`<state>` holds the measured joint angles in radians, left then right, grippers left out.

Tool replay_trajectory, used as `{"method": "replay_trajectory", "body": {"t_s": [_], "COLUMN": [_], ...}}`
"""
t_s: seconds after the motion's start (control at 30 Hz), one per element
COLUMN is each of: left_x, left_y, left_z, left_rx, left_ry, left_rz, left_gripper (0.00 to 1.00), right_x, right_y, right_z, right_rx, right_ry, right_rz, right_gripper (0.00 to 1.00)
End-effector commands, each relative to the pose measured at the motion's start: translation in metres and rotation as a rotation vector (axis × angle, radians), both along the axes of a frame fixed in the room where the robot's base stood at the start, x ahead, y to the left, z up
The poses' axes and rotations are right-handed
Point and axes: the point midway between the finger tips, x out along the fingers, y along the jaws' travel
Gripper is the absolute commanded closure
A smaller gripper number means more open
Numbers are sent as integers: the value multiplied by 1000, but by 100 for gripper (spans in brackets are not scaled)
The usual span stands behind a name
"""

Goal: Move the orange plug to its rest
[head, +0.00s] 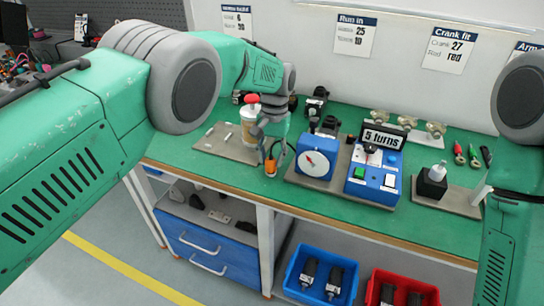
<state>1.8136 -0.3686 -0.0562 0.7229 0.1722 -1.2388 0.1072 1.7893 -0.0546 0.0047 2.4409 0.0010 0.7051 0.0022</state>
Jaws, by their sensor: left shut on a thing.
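The orange plug (270,168) is between the fingers of my left gripper (271,158), which is shut on it. It is held near the front edge of the green bench, between a tan board and a blue dial unit. A dark cable seems to run up from the plug past the fingers. I cannot tell which fixture is the plug's rest. My right arm shows at the right edge, but its gripper is not in view.
A tan board (218,147) carries a white bottle with a red cap (250,120). The blue dial unit (316,158), a blue box with buttons (373,178) and a black block (432,183) stand to the right. Blue (320,254) and red (400,285) bins sit below.

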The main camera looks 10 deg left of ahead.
Motion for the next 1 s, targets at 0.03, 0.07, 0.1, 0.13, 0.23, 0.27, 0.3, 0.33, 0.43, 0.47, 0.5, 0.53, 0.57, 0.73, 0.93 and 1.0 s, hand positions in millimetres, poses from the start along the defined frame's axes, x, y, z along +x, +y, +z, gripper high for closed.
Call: {"method": "replay_trajectory", "body": {"t_s": [0.03,0.07,0.1,0.13,0.23,0.27,0.3,0.33,0.43,0.47,0.5,0.53,0.57,0.73,0.93,1.0], "left_x": [0,0,0,0,0,0,0,0,0,0,0,0,0,0,0,0], "left_y": [0,0,0,0,0,0,0,0,0,0,0,0,0,0,0,0], "left_z": [-1,-1,-1,-1,-1,-1,-1,-1,-1,-2,-2,-3,-3,-4,-6,-6], "left_rx": [0,0,0,0,0,0,0,0,0,0,0,0,0,0,0,0], "left_ry": [0,0,0,-1,-1,-1,-1,-1,-1,0,0,0,0,-1,-1,-1], "left_rz": [0,0,0,0,0,0,0,0,0,0,0,0,0,0,0,0], "left_gripper": [95,95,95,95,95,95,95,95,95,95,95,95,95,95,95,95], "right_x": [0,0,0,0,0,0,0,0,0,0,0,0,0,0,0,0], "right_y": [0,0,0,0,0,0,0,0,0,0,0,0,0,0,0,0], "right_z": [-1,-1,-1,-1,0,0,0,0,-1,-1,-1,-2,-2,-2,-4,-4], "right_rx": [0,0,0,0,0,0,0,0,0,0,0,0,0,0,0,0], "right_ry": [0,0,0,0,0,0,0,0,0,0,0,0,0,0,0,0], "right_rz": [0,0,0,0,0,0,0,0,0,0,0,0,0,0,0,0], "right_gripper": [49,49,49,49,49,49,49,49,49,49,49,49,49,49,49,49]}}
